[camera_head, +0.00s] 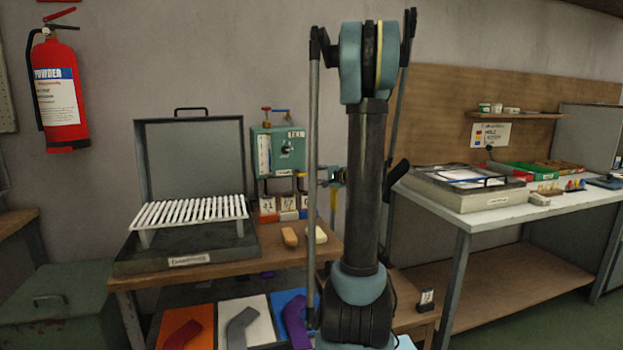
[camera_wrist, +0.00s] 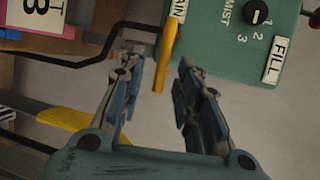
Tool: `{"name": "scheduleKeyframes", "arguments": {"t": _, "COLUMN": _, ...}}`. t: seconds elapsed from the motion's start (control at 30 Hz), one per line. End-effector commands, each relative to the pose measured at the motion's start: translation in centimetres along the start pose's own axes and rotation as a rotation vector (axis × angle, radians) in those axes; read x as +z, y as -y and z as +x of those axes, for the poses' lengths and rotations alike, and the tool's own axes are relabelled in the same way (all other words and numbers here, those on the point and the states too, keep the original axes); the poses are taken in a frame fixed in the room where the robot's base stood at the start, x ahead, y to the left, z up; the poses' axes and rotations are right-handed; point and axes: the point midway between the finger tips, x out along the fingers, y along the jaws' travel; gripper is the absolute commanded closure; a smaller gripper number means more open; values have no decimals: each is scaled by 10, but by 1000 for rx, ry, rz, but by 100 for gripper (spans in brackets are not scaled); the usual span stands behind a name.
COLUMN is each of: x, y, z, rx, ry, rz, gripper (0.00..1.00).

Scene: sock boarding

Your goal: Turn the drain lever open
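The yellow drain lever (camera_wrist: 165,58) hangs below the edge of a green control box (camera_wrist: 235,32) in the wrist view, beside a partly cut-off label ending in "AIN". My gripper (camera_wrist: 160,62) is open. Its two fingers point toward the box, one on each side of the lever, with visible gaps between them and it. I cannot tell how deep the lever sits between the fingertips. In the head view the green box (camera_head: 264,145) hangs on the wall, left of my arm.
A dark bent pipe (camera_wrist: 85,58) runs left of the fingers. A "FILL" label (camera_wrist: 272,60) and a black knob (camera_wrist: 256,12) are on the box. In the head view a slatted white rack (camera_head: 190,211) stands on the wooden bench, and number cards (camera_head: 287,203) stand below the box.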

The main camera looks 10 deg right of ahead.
Motion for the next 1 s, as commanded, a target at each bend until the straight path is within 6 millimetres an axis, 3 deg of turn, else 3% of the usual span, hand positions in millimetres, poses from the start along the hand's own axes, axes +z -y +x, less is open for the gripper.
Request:
{"name": "scheduleKeyframes", "arguments": {"t": 0.23, "x": 0, "y": 0, "z": 26, "rx": 0, "ry": 0, "rz": 1, "gripper": 69}}
{"name": "scheduleKeyframes", "arguments": {"t": 0.6, "x": 0, "y": 0, "z": 31, "rx": 0, "ry": -1, "rz": 1, "gripper": 69}}
{"name": "scheduleKeyframes", "arguments": {"t": 0.63, "x": 0, "y": 0, "z": 31, "rx": 0, "ry": -1, "rz": 1, "gripper": 72}}
{"name": "scheduleKeyframes", "arguments": {"t": 0.77, "x": 0, "y": 0, "z": 31, "rx": 0, "ry": -1, "rz": 1, "gripper": 100}}
{"name": "scheduleKeyframes", "arguments": {"t": 1.0, "x": 0, "y": 0, "z": 30, "rx": 1, "ry": -1, "rz": -2, "gripper": 100}}
